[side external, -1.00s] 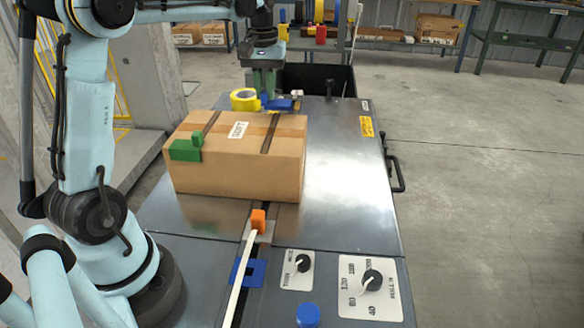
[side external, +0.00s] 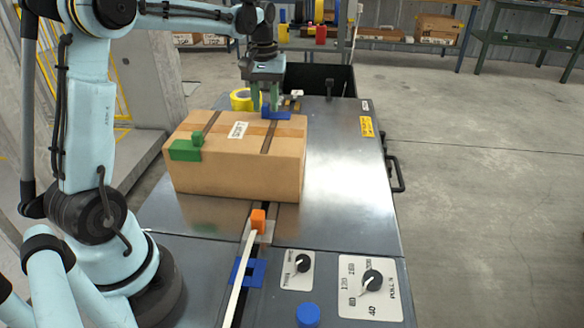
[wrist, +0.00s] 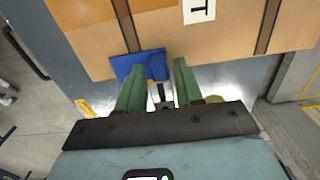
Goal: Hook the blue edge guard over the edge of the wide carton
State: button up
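The wide carton (side external: 240,170) lies on the metal bench with two dark straps around it. The blue edge guard (side external: 276,113) sits at the carton's far top edge, near the right-hand strap. In the wrist view the guard (wrist: 127,65) overlaps the carton's edge, with its raised tab towards the fingers. Whether its lip lies fully against the far side is hidden. My gripper (side external: 264,102) is just behind that edge, pointing down. In the wrist view its green fingers (wrist: 158,85) stand apart, with a gap beside the tab.
A green edge guard (side external: 186,149) sits on the carton's near left corner. A yellow tape roll (side external: 241,99) stands behind the carton. An orange clip (side external: 258,219) with a white strap is in front. The bench's right side is clear.

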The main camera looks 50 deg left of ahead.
jog(key=shift+o, duration=0.7)
notch_tip(320, 180, up, 12)
jog(key=s+d+f+m+t, duration=0.3)
jog(key=s+d+f, duration=0.3)
jog(key=d, duration=0.3)
jog(key=s+d+f+m+t, duration=0.4)
jog(key=s+d+f+m, duration=0.2)
jog(key=d, duration=0.3)
jog(key=shift+d+f, duration=0.2)
jog(key=shift+d, duration=0.1)
